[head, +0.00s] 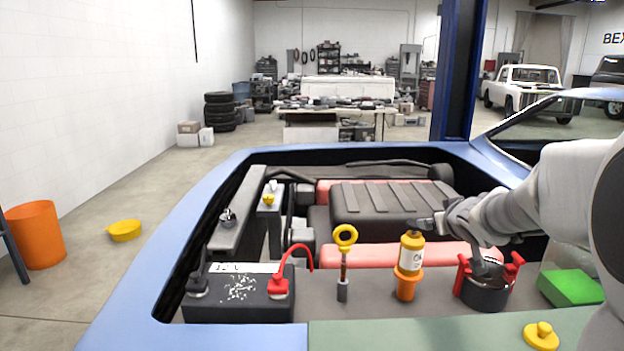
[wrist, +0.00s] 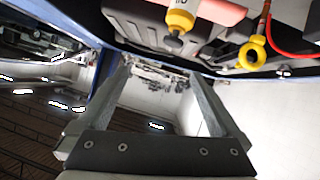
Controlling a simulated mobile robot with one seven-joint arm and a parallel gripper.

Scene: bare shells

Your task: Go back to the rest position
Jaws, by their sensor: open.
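My gripper (head: 432,224) is at the end of my white arm, which reaches in from the right over the open engine bay. In the wrist view my gripper (wrist: 160,74) has its two fingers spread, with nothing held between them. In the head view its tips appear beside the dark cap of a yellow bottle (head: 411,254); I cannot tell whether they touch. The bottle stands upright in an orange funnel-shaped piece (head: 407,283). In the wrist view the bottle (wrist: 181,18) appears upside down, beyond the fingers.
A dipstick with a yellow ring (head: 345,237), a battery (head: 238,293) with a red clamp, and a dark round part with red handles (head: 485,292) stand nearby. A green block (head: 570,288) and yellow cap (head: 541,336) lie at right. A blue post (head: 459,70) rises behind the car.

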